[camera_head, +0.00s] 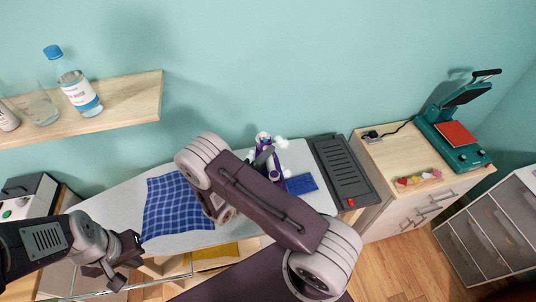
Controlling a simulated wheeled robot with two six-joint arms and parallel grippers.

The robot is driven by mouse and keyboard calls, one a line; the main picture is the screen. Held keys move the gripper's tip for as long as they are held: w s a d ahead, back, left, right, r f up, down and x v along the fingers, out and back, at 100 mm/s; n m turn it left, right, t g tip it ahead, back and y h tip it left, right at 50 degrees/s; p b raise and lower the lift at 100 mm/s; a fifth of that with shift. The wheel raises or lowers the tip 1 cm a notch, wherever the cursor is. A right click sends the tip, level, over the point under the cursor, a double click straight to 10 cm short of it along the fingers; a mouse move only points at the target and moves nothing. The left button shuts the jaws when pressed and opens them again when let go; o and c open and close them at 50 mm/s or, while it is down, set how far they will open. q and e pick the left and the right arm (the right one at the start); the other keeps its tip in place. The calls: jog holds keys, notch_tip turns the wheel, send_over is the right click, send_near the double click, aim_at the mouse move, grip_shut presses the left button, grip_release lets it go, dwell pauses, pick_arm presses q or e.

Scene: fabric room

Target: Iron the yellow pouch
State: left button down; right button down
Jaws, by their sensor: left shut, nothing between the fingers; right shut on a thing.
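A purple and white iron (265,141) stands near the back edge of the grey ironing board (128,199), with white puffs beside it. My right gripper (264,158) is mostly hidden behind my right arm; the part that shows is at the iron, and it is shut on it. My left gripper (125,264) is shut and empty at the front left edge of the board, below the blue checkered cloth. A yellow piece (215,256) shows below the board's front edge, partly covered; I cannot tell if it is the pouch.
A blue checkered cloth (178,208) lies on the board's left part, and a small blue cloth (302,183) lies right of the iron. A dark iron rest (343,172) is at the right end. A cabinet (376,156) holds a green heat press (455,138). A shelf (130,98) holds bottles.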

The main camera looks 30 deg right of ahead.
jog(key=shift+r+p, duration=0.85)
jog(key=shift+r, duration=0.3)
